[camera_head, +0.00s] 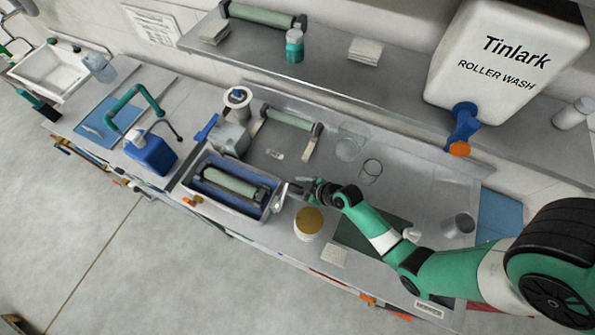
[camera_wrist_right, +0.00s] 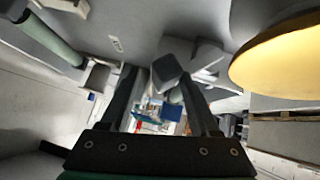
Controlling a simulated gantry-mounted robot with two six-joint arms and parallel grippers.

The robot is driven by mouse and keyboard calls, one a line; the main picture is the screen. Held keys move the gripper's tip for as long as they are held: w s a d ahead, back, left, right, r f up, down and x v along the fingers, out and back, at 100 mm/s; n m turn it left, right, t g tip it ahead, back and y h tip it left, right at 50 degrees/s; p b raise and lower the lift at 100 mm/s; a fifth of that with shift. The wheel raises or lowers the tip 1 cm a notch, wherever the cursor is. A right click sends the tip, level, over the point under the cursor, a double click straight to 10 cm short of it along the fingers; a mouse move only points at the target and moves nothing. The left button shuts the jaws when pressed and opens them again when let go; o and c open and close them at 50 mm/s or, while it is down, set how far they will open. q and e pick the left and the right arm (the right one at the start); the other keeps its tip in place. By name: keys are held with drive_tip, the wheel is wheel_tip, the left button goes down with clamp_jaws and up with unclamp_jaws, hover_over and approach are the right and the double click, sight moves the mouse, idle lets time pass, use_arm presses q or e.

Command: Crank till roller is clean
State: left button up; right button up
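The pale green roller (camera_head: 235,184) lies in a blue-grey wash tray (camera_head: 207,203) on the bench, in the head view. A grey crank (camera_head: 279,203) sits at the tray's right end. My right gripper (camera_head: 303,188) is just right of the crank, its arm reaching in from the right. In the right wrist view its two dark fingers (camera_wrist_right: 160,85) stand apart, with a grey block (camera_wrist_right: 167,70) showing between their tips. I cannot tell whether they touch it, or whether it is the crank's handle. My left gripper is not in view.
A jar with a tan lid (camera_head: 309,221) stands close to my right gripper. A second roller (camera_head: 289,118) rests behind the tray. A blue pump bottle (camera_head: 150,153) stands left. Glass beakers (camera_head: 350,147) are at the back. A large roller-wash tank (camera_head: 505,60) sits upper right.

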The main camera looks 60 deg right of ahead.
drive_tip(key=shift+r, duration=0.1)
drive_tip(key=d+p+v, duration=0.1)
drive_tip(key=p+v, duration=0.1)
drive_tip(key=v, duration=0.9)
drive_tip(key=shift+s+a+p, duration=0.2)
drive_tip(key=shift+a+p, duration=0.1)
drive_tip(key=shift+a, duration=0.2)
drive_tip(key=shift+r, duration=0.15)
